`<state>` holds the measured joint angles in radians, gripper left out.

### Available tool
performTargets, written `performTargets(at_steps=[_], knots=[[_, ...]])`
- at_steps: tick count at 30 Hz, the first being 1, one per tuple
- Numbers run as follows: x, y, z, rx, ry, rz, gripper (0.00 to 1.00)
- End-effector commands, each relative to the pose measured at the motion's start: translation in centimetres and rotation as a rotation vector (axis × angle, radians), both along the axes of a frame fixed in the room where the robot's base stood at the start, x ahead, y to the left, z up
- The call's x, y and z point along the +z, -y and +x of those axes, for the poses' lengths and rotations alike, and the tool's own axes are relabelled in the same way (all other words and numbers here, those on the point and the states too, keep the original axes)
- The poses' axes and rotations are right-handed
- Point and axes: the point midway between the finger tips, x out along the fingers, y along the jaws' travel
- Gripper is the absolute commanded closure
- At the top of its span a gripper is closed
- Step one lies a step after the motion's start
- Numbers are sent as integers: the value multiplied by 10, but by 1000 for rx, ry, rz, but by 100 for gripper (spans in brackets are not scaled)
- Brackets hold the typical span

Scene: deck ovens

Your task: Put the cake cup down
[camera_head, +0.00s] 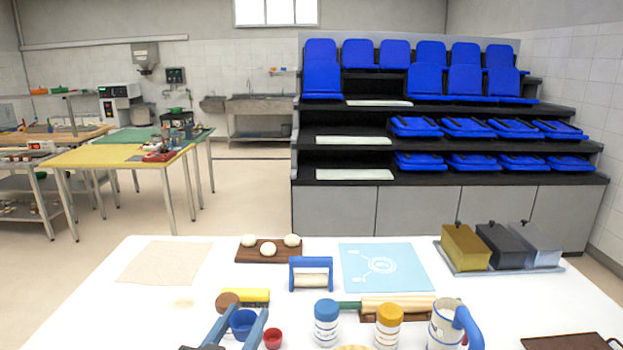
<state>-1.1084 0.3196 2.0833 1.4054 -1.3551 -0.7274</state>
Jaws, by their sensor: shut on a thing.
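My gripper (247,312) is at the bottom left of the head view, over the near part of the white table (215,285). Its two blue fingers are shut on a small blue cup (242,323), which I take to be the cake cup. The cup looks upright with its open top showing. Its base is hidden, so I cannot tell whether it touches the table. A small red cup (272,339) is just to the right of the right finger.
A yellow block (258,296) and a round brown piece (228,299) lie just beyond my gripper. Blue-capped (326,325) and orange-capped (388,328) jars, a rolling pin (398,304) and a jug (444,325) crowd the right. Bare table lies left.

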Motion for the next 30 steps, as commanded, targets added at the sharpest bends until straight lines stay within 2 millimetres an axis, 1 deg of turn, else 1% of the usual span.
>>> performTargets(at_steps=[1,6,11,14,20,27,30], knots=[[5,0,0,0,0,0,82],[4,0,0,0,0,0,82],[-4,0,0,0,0,0,82],[-14,0,0,0,0,0,82],[-46,0,0,0,0,0,82],[-94,0,0,0,0,0,82],[-111,0,0,0,0,0,82]])
